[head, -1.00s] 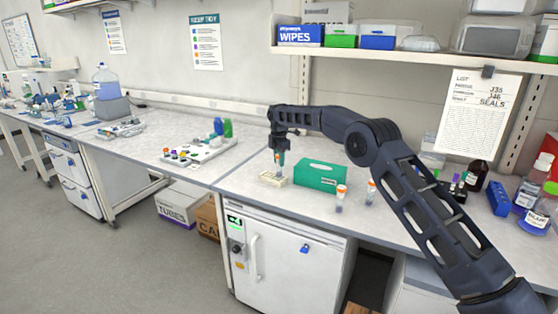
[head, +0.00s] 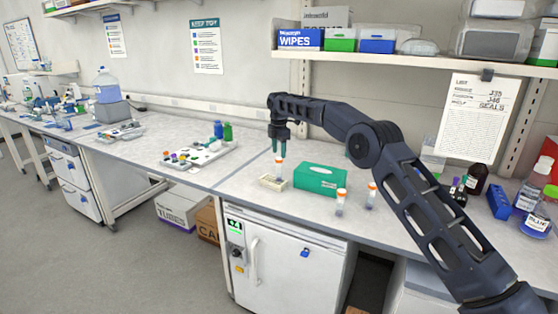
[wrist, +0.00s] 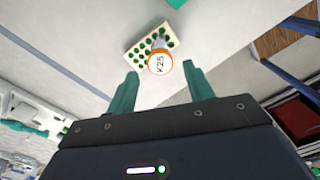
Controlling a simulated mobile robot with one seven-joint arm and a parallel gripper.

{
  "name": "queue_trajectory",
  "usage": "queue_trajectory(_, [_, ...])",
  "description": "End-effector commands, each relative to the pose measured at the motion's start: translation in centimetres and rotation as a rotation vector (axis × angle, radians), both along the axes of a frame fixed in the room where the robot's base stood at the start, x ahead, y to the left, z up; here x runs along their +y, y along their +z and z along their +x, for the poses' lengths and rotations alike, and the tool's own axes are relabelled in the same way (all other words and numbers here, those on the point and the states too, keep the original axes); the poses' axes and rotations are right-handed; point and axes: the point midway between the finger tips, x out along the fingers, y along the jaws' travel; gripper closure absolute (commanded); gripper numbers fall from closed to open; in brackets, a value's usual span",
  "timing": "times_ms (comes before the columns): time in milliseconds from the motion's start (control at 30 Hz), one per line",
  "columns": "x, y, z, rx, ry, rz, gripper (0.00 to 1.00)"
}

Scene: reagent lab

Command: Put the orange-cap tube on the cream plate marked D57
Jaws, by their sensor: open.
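An orange-cap tube (head: 279,168) stands upright at the small cream plate (head: 270,185) on the bench. In the wrist view its orange-rimmed cap (wrist: 160,62) reads K25, and the cream plate (wrist: 137,55) has green-looking holes. No D57 mark is legible. My gripper (head: 278,152) is open just above this tube, its teal fingers pointing down. In the wrist view the cap lies beyond the fingertips, between their lines. Two more orange-cap tubes, one (head: 340,203) and another (head: 371,195), stand upright to the right; their labels are too small to read.
A green box (head: 320,180) stands right of the cream plate, behind the two tubes. A white tray (head: 205,155) with coloured caps is at left. Bottles (head: 540,210) and a blue rack (head: 499,201) are at far right. The shelf (head: 400,61) hangs above the back.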

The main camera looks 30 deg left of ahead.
Motion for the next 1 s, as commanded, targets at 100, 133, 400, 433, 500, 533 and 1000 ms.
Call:
queue_trajectory(100, [0.1,2.2,0.0,-0.001,0.000,0.001,0.48])
queue_trajectory(133, [0.1,2.7,0.0,-0.001,0.000,0.002,0.48])
queue_trajectory(400, [0.0,5.3,0.0,0.001,0.000,0.001,0.48])
queue_trajectory(433, [0.0,5.4,0.0,0.001,0.000,0.000,0.48])
queue_trajectory(500, [0.0,5.6,0.0,0.001,0.000,-0.001,0.48])
queue_trajectory(533, [0.0,5.6,0.0,0.001,0.000,-0.001,0.48])
queue_trajectory(1000, [-5.1,10.2,2.7,-0.020,-0.141,0.017,0.48])
